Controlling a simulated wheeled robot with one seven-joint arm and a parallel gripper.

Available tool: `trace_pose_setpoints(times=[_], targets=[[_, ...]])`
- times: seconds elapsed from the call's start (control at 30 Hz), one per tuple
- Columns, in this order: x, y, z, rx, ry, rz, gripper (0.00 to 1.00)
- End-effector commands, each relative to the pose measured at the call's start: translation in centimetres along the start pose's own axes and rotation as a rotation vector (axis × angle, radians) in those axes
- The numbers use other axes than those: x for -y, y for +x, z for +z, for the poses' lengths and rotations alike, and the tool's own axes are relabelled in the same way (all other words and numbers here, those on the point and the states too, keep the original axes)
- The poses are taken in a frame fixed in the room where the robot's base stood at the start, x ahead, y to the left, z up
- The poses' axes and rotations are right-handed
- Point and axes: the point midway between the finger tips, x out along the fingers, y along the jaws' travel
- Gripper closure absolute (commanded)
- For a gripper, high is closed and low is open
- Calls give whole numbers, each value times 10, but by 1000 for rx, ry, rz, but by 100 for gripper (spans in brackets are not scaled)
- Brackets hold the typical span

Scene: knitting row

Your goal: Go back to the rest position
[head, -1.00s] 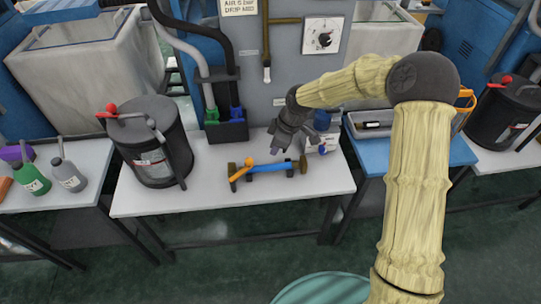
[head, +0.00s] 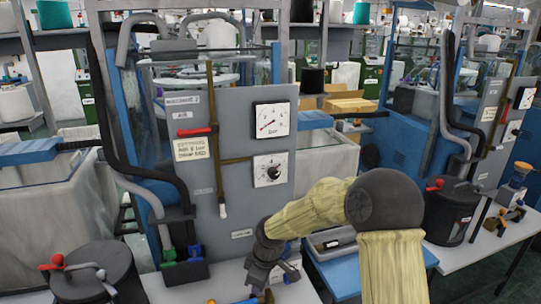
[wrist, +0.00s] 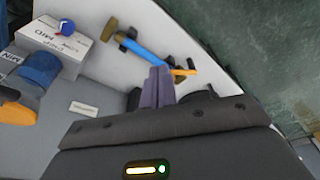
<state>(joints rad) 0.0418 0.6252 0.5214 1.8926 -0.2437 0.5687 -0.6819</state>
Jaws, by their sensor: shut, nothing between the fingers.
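My gripper (head: 258,289) hangs at the end of my cream-sleeved arm, over the white table in front of the grey machine panel. In the wrist view its two grey fingers (wrist: 157,86) are together with nothing between them. A blue bar (wrist: 146,48) with a brown end and an orange lever (wrist: 183,71) lies on the white table (wrist: 196,45) beyond the fingertips. In the head view the bar is mostly cut off by the bottom edge.
A dark drum (head: 92,275) with a red-handled lid stands at left. The grey panel (head: 230,190) with a gauge (head: 271,119) rises behind my gripper. A blue table (head: 335,272) is on the right.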

Motion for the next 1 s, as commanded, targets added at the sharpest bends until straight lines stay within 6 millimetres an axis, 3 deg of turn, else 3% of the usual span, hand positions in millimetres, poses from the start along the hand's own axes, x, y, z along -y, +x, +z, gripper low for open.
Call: trace_pose_setpoints(times=[0.03,0.27,0.5,0.7,1.0], targets=[[3,-25,15,21,74,26,100],[26,-96,94,70,487,136,100],[68,-164,168,32,956,243,100],[95,-186,200,-17,1203,278,100],[98,-185,202,-21,1227,280,100]])
